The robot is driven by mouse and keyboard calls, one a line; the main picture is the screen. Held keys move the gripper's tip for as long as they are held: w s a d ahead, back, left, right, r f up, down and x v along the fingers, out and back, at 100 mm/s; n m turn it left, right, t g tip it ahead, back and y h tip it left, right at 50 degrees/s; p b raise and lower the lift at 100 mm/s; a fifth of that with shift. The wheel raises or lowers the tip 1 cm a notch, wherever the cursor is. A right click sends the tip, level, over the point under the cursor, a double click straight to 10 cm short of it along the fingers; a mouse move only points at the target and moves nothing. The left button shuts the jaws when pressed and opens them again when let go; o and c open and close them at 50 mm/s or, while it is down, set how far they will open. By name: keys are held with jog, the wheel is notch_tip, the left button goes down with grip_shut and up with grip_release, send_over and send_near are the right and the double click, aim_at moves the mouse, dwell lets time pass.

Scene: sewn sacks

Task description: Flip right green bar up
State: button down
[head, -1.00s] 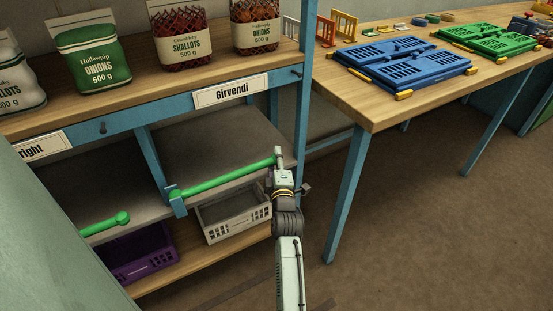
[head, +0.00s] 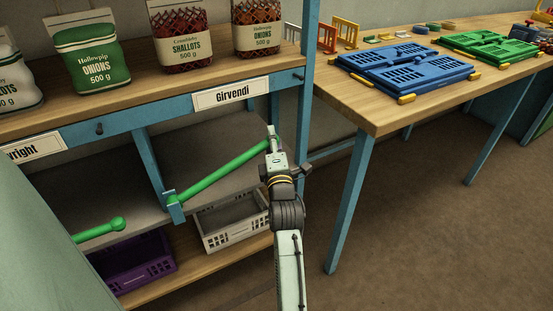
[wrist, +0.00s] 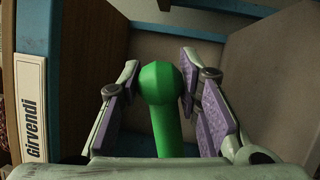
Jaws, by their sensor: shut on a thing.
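The right green bar (head: 222,173) spans the front of the bay under the Girvendi label. Its left end sits at a blue bracket (head: 174,207) on the divider post, and it slopes up to the right. My gripper (head: 271,137) is shut on its right, free end. In the wrist view the rounded green end (wrist: 160,83) lies between the purple-padded fingers (wrist: 153,92). Most of the bar's length is hidden behind that end in the wrist view. Another green bar (head: 97,231) is at the left bay, partly hidden by a pale green surface.
A white crate (head: 232,222) and a purple crate (head: 133,262) stand on the lower shelf. The Girvendi label (head: 231,93) is on the blue shelf edge above the bar. A blue post (head: 305,90) rises just right of my gripper. A wooden table (head: 372,115) stands further right.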

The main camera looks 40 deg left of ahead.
jog(key=s+r+n, duration=0.1)
jog(key=r, duration=0.1)
jog(key=s+a+r+n+y, duration=0.1)
jog(key=r, duration=0.2)
jog(key=s+r+n+b, duration=0.1)
jog(key=s+r+n, duration=0.1)
jog(key=r, duration=0.1)
jog(key=shift+a+r+y, duration=0.25)
jog(key=shift+a+y, duration=0.05)
jog(key=shift+s+a+r+n, duration=0.2)
jog(key=shift+s+r+n, duration=0.15)
jog(key=shift+r, duration=0.1)
jog(key=c, duration=1.1)
grip_release()
jog(key=shift+f, duration=0.1)
